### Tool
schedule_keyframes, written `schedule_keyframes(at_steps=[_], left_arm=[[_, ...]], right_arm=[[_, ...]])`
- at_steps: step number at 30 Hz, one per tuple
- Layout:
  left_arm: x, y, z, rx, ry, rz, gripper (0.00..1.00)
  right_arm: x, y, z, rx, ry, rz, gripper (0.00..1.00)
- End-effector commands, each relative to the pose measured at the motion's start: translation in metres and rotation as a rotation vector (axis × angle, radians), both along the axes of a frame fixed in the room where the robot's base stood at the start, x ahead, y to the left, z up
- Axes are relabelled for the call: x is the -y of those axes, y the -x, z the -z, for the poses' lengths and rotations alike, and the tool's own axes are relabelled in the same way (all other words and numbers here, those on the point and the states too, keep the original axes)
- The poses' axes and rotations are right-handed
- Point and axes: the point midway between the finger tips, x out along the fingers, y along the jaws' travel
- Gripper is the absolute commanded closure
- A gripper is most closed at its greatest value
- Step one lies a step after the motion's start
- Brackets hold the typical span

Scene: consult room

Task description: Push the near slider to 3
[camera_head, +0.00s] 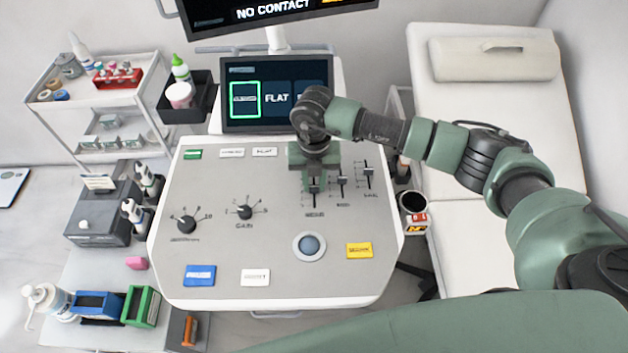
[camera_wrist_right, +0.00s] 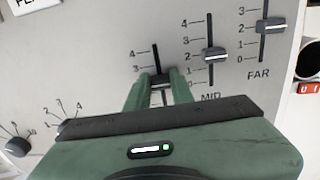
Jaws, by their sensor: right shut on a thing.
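The near slider is the leftmost of three vertical sliders on the grey console panel (camera_head: 215,215). In the wrist view its dark knob (camera_wrist_right: 159,79) sits just below the 3 mark, with the 4 and 3 labels visible to its left. The lower marks are hidden by my gripper. My right gripper (camera_head: 314,185) points down at this slider, and its two green fingers (camera_wrist_right: 158,88) are closed on the knob from both sides. My left gripper is not in view.
The MID slider (camera_wrist_right: 213,54) and FAR slider (camera_wrist_right: 270,26) stand close by on the right, both around 2. Dials (camera_head: 245,212) are to the left. A screen (camera_head: 277,93) stands behind the panel.

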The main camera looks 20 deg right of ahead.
Motion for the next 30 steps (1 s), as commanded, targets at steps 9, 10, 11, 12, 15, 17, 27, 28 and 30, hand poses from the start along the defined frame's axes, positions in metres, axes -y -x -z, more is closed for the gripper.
schedule_keyframes(at_steps=[9,10,11,12,15,17,27,28,30], left_arm=[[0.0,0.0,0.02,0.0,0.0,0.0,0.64],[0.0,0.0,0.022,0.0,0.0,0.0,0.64],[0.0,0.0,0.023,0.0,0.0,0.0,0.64],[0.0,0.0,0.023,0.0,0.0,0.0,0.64],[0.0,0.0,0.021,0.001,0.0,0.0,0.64],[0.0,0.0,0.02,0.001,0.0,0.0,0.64],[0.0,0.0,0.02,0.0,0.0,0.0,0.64],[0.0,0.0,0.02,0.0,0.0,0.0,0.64],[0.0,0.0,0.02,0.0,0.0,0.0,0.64]], right_arm=[[0.004,-0.016,0.003,0.006,0.001,0.002,1.0],[0.005,-0.019,0.003,0.006,0.0,0.002,1.0],[0.005,-0.02,0.002,0.005,-0.001,0.002,1.0],[0.006,-0.021,0.001,0.004,-0.001,0.002,1.0],[0.006,-0.021,-0.001,0.003,0.0,0.001,1.0],[0.005,-0.02,-0.001,0.003,0.0,0.001,1.0],[0.005,-0.02,0.0,0.002,0.0,0.0,0.55],[0.006,-0.02,0.0,0.002,0.0,0.0,0.55],[0.005,-0.02,0.0,0.002,0.0,0.0,0.55]])
